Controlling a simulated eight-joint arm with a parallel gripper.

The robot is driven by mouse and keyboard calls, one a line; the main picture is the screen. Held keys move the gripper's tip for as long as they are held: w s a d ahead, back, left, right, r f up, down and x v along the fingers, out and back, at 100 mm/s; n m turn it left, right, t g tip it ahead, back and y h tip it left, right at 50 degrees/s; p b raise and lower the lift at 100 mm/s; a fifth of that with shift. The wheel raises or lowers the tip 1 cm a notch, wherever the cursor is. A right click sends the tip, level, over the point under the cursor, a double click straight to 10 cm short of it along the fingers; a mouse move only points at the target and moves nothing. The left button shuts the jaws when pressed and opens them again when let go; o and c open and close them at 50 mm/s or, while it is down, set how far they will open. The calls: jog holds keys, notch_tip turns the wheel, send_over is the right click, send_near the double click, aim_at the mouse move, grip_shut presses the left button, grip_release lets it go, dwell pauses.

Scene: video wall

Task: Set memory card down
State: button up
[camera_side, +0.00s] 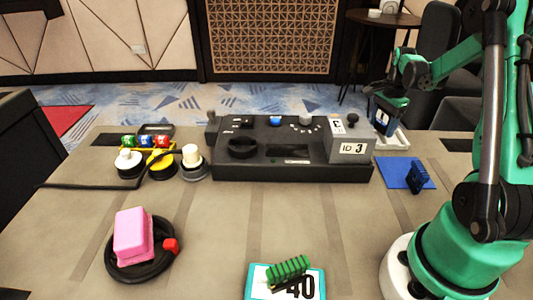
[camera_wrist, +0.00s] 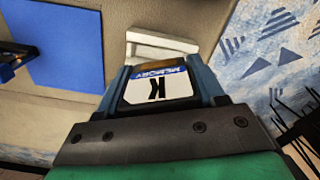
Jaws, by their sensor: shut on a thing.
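The memory card (camera_wrist: 158,90) is dark with a white label that reads "MEMORY" and "K", upside down in the wrist view. My gripper (camera_wrist: 165,88) is shut on it, with one blue finger on each side. In the side view my gripper (camera_side: 386,104) is at the upper right, and the card (camera_side: 381,117) shows below it. A white tray (camera_side: 400,139) lies at the table's far right, just below and beside the card. The tray (camera_wrist: 143,38) also shows beyond the card's tip in the wrist view. I cannot tell whether card and tray touch.
A blue mat (camera_side: 393,180) with a dark blue part (camera_side: 418,177) lies nearer. A dark console (camera_side: 290,150) with a grey "ID 3" box (camera_side: 350,140) stands left of the tray. Knobs, a pink block (camera_side: 132,237) and a green ridged piece (camera_side: 288,268) sit farther left and in front.

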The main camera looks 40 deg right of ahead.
jog(key=shift+f, duration=0.6)
jog(key=o, duration=1.2)
jog(key=shift+o, duration=0.2)
jog(key=shift+r, duration=0.1)
notch_tip(320, 180, up, 13)
jog(key=shift+f, duration=0.1)
jog(key=w+a+n+t, duration=0.1)
jog(key=a+n, duration=0.2)
jog(key=a, duration=0.2)
jog(key=w+a+r+n+t+h, duration=0.1)
jog(key=w+a+n, duration=0.1)
jog(key=a+n, duration=0.2)
jog(key=w+a+n+t, duration=0.1)
jog(key=a+n, duration=0.3)
jog(key=a, duration=0.3)
jog(key=shift+w+a+r, duration=0.15)
jog(key=shift+a+r, duration=0.05)
jog(key=shift+r, duration=0.1)
jog(key=s+a+f+n+t, duration=0.1)
jog(key=a+n+t, duration=0.1)
jog(key=a+n, duration=0.3)
jog(key=s+a+f+n+t+y, duration=0.1)
jog(key=a+f+n+t, duration=0.1)
jog(key=a+n, duration=0.4)
jog(key=shift+s+a, duration=0.3)
jog(key=shift+a, duration=0.45)
